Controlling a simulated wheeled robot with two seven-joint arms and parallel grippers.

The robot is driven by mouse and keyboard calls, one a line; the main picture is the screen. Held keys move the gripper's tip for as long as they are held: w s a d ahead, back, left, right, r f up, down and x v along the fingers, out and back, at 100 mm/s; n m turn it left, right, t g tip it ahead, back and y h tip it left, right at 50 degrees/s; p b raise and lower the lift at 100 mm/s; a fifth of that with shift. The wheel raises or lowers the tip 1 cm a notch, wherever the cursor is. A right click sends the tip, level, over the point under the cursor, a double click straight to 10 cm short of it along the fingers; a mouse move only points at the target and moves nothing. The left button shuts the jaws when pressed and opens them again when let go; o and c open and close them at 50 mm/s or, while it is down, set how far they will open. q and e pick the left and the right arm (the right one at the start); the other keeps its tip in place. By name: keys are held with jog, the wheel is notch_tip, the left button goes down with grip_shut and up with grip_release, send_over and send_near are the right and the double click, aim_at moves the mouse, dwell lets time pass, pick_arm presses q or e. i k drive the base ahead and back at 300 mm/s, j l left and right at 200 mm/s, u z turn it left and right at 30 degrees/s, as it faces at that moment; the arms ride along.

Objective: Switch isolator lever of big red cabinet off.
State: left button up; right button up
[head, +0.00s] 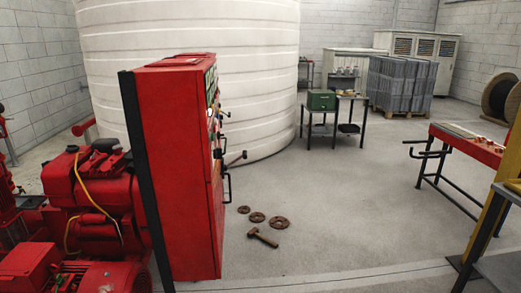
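The big red cabinet (180,170) stands upright left of the middle, seen mostly from its side. Its front faces right and shows only at a steep angle, with small fittings along it. A dark lever-like part with a round end (236,158) sticks out from the front at mid height. A black handle (228,187) sits below it. From this angle I cannot tell which part is the isolator lever or how it is set. Neither of my grippers shows.
Red pump machinery (95,210) fills the lower left. A hammer (262,237) and rusty rings (279,222) lie on the floor before the cabinet. A white tank (200,60) stands behind. A red workbench (470,148) is at right.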

aim_at(244, 155)
jog(key=i+l+z, duration=0.15)
jog(key=i+l, duration=0.35)
jog(key=i+l+z, duration=0.15)
jog(key=i+l, duration=0.25)
jog(key=i, duration=0.2)
jog(key=i+l+z, duration=0.15)
jog(key=i+l, duration=0.2)
jog(key=i, duration=0.25)
